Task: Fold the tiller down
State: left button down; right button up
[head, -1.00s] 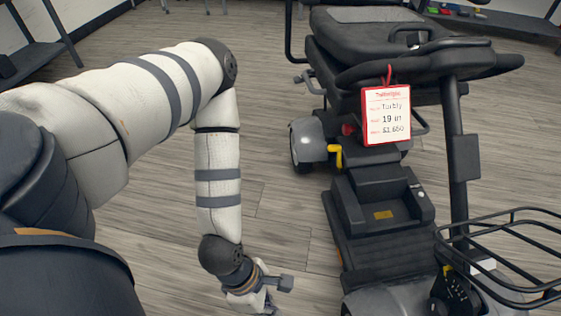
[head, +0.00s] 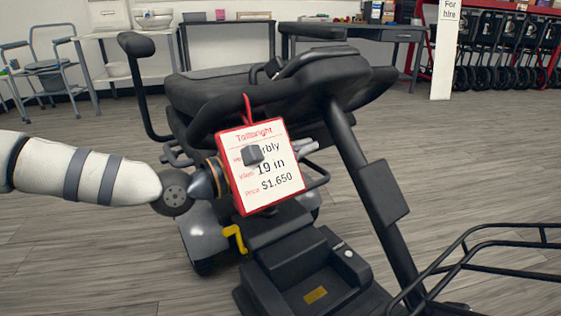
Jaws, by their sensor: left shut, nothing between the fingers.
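The tiller (head: 370,185) is a black column on the mobility scooter, slanting up and left toward the seat (head: 240,90). Its looped handlebar (head: 215,112) overlaps the seat in the head view. A red-framed price tag (head: 262,185) hangs by a red loop from the handlebar. My left gripper (head: 306,148) reaches in from the left below the handlebar. The tag hides much of it; a grey part shows over the tag, and pale fingers show past the tag's right edge. It is shut and empty. I cannot tell whether it touches the tiller. My right gripper is out of view.
A yellow lever (head: 235,238) sits low by the scooter's rear wheel. A black wire basket (head: 480,262) is at the lower right. Desks (head: 365,30), a walking frame and a "For hire" post (head: 444,60) stand behind. Open floor lies between.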

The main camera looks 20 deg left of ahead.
pick_arm(q)
jog(key=x, duration=0.3)
